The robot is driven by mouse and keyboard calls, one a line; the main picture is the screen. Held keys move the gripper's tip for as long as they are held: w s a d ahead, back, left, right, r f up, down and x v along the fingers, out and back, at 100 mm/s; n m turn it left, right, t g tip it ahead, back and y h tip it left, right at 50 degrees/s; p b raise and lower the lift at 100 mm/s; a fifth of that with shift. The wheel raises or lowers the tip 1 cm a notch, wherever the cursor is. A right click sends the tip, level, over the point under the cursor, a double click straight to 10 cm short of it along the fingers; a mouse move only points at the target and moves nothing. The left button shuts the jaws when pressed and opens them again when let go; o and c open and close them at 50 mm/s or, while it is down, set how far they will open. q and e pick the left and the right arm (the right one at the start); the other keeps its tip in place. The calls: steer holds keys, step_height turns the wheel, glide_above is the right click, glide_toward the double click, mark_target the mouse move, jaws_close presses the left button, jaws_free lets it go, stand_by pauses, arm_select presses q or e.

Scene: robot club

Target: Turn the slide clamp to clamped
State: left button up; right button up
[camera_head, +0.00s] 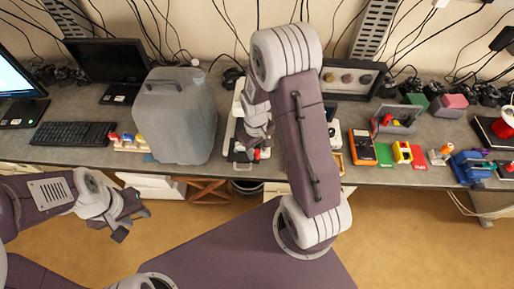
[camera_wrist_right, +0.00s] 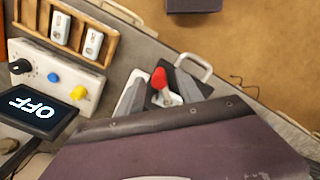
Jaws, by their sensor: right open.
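The slide clamp has a red-tipped handle (camera_wrist_right: 158,78) on a pale metal lever, over a dark plate, in the right wrist view. A purple part of mine covers the lower wrist view, hiding the rest. I cannot tell whether they touch. My left gripper (camera_head: 128,216) is open and empty, in front of the table.
A grey jerry can (camera_head: 176,115) stands left of the clamp. In the wrist view, a control panel (camera_wrist_right: 60,75) with a display (camera_wrist_right: 38,108) reading OFF and a wooden tray (camera_wrist_right: 74,12) lie left of it. An orange multimeter (camera_head: 361,147) is further right in the head view.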

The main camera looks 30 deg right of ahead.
mark_target(257, 152)
step_height(257, 152, up, 9)
steer(key=b, duration=0.1)
steer(key=shift+a, duration=0.1)
stand_by(0.4)
steer(key=s+a+f+m+t+b, duration=0.1)
steer(key=s+a+f+b, duration=0.3)
steer(key=s+f+b, duration=0.4)
step_height(257, 152, down, 4)
steer(key=m+b, duration=0.1)
steer(key=b, duration=0.1)
steer(key=shift+s+a+r+y+b, duration=0.25)
steer(key=shift+a+y+b, duration=0.05)
